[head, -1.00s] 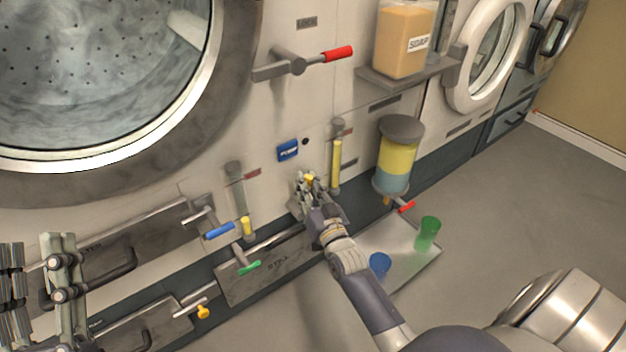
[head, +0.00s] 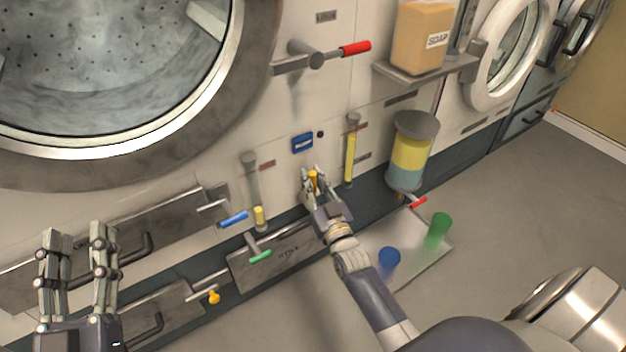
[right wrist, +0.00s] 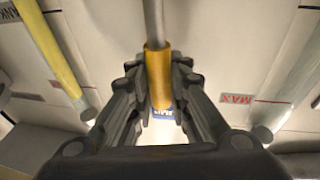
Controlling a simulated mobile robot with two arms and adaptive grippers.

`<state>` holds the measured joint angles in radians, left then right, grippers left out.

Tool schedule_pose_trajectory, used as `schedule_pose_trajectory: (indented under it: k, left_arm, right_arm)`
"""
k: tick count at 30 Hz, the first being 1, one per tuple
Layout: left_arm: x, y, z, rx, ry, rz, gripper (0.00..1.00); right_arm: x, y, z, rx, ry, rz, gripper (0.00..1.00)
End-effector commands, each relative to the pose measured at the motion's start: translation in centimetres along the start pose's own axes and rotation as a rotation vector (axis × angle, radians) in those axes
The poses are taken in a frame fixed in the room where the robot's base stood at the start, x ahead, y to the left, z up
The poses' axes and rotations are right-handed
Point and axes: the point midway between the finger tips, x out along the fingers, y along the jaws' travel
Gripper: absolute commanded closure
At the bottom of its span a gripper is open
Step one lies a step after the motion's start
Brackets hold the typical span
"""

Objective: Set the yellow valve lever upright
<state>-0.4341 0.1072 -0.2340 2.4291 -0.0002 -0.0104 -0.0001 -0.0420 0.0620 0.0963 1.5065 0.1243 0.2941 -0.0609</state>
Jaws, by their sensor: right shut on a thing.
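The yellow valve lever (head: 313,180) is on the white machine front, just below a small blue label. My right gripper (head: 314,184) is shut on its yellow grip. In the right wrist view the grip (right wrist: 158,75) lies between the fingers, and a thin grey rod runs from it to the top edge. In the head view the short visible part of the grip looks close to upright; the fingers hide the rest and the pivot. My left gripper (head: 79,240) is open and empty at the lower left, in front of the lower panels.
A red-handled lever (head: 355,48), a blue-handled one (head: 233,219) and a green-handled one (head: 260,256) stick out nearby. Sight tubes flank the right gripper. A tray (head: 405,260) with blue and green cups lies on the floor at right. Open floor is beyond it.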

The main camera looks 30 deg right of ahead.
Motion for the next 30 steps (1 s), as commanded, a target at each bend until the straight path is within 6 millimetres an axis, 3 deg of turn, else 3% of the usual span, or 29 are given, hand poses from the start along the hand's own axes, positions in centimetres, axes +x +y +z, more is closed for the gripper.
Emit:
schedule_pose_trajectory:
  k: [1, 3, 17, 30]
  left_arm:
    - [0.0, 0.0, 0.0, 0.0, 0.0, 0.0, 0.6]
    - [0.0, 0.0, 0.0, 0.0, 0.0, 0.0, 0.6]
    - [0.0, 0.0, 0.0, 0.0, 0.001, 0.0, 0.6]
    - [0.0, 0.0, 0.0, 0.0, 0.001, 0.0, 0.6]
  right_arm:
    - [-0.1, -0.1, 0.1, 0.002, -0.003, 0.0, 0.79]
    - [-0.1, 0.0, 0.1, 0.002, -0.003, 0.0, 0.63]
    - [-0.8, 0.0, 0.1, 0.002, -0.002, 0.0, 0.62]
    - [-8.8, 0.0, 0.2, 0.002, -0.006, 0.0, 0.62]
